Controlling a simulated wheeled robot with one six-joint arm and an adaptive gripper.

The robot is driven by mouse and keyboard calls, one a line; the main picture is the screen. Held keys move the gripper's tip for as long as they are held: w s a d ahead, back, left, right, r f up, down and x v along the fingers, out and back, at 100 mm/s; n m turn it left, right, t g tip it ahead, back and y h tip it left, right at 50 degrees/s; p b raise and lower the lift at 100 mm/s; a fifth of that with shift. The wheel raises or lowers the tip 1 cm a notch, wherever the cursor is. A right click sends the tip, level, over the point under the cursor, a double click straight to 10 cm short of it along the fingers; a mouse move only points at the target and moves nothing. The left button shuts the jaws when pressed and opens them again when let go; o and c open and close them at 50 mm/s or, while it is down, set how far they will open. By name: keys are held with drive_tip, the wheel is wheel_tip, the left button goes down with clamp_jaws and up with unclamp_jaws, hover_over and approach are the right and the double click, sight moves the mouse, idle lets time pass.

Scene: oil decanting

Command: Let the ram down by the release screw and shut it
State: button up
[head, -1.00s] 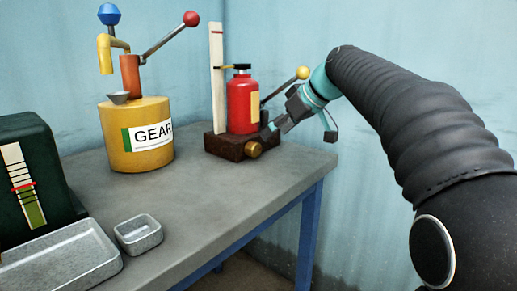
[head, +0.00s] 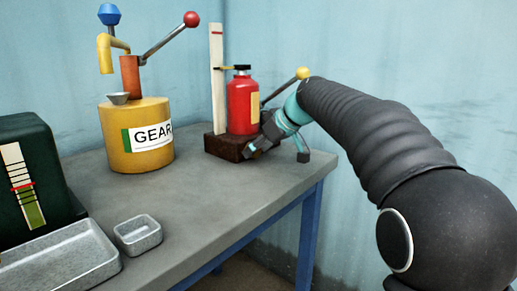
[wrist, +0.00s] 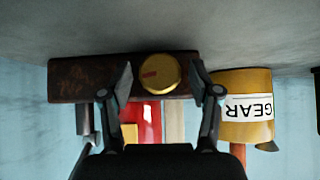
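The red ram (head: 243,108) stands upright on a dark brown base block (head: 222,145), with a black cap on top. A thin pointer at its cap reaches to a white upright scale (head: 217,80), below the scale's red mark. My gripper (head: 276,152) is at the front of the base. In the wrist view, which is upside down, the brass release screw (wrist: 160,73) with a red mark on its face lies between the spread fingers of my gripper (wrist: 160,84). A gap shows on both sides, so the gripper is open. In the head view the screw is hidden behind my gripper.
A yellow GEAR oil drum (head: 137,135) with a hand pump stands left of the ram. A pump lever with a yellow ball (head: 302,73) rises behind my gripper. A dark green box, a grey tray (head: 60,262) and a small dish (head: 138,235) stand at the left. The table's middle is clear.

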drive_tip(key=c, duration=0.8)
drive_tip(key=shift+o, duration=0.2)
drive_tip(key=p, duration=0.1)
drive_tip(key=m+g+y+p, duration=0.1)
drive_tip(key=shift+w+d+r+p, duration=0.15)
drive_tip(key=shift+d+r+p, duration=0.1)
drive_tip(key=shift+p, duration=0.15)
drive_tip(key=shift+a+f+m+g+y+p, duration=0.1)
drive_tip(key=shift+f+m+g+y+p, duration=0.15)
drive_tip(key=shift+m+g+y+p, duration=0.4)
drive_tip(key=o, duration=1.1)
drive_tip(key=shift+o, duration=0.2)
drive_tip(key=v, duration=1.2)
drive_tip(key=shift+w, duration=0.2)
